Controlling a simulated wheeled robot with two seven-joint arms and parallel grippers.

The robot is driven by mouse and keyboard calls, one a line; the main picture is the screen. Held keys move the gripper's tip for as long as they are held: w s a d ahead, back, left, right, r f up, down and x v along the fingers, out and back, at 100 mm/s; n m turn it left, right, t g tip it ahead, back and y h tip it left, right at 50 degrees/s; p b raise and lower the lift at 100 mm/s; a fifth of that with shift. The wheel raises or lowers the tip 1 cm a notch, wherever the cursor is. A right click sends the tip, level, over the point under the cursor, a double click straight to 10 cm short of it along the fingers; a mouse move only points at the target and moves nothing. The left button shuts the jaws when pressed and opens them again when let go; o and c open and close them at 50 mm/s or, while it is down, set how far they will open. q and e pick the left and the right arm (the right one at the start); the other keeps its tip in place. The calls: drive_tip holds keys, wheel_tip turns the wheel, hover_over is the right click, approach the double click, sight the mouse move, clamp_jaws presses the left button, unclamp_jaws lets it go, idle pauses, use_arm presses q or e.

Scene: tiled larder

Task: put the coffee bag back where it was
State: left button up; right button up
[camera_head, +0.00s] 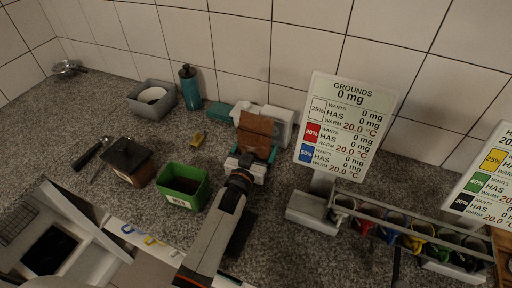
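A brown bag-like packet (255,126), which looks like the coffee bag, stands upright near the middle of the counter. Teal parts show around its lower end, and a white device is close behind it. My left arm comes in from the bottom, a little left of centre. Its gripper (248,162) is right at the near lower side of the brown packet. The fingertips are largely hidden by the wrist and the packet, so I cannot tell whether they grip it.
A green bin (184,186) and a dark-topped brown box (128,160) stand left of my arm. A grey bin (152,101), a teal bottle (190,87) and a white device (281,122) line the wall. A sign (343,130) and a rack of cups (410,240) occupy the right.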

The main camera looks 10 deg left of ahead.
use_arm(q)
drive_tip(key=o, duration=0.8)
drive_tip(key=shift+f, duration=0.1)
drive_tip(key=shift+r, duration=0.2)
drive_tip(key=s, duration=0.3)
drive_tip(key=s+a+b, duration=0.1)
drive_tip(key=s, duration=0.7)
drive_tip(key=shift+s+a+f+b, duration=0.1)
drive_tip(key=shift+a+b, duration=0.1)
drive_tip(key=shift+b, duration=0.15)
drive_tip(key=shift+s, duration=0.4)
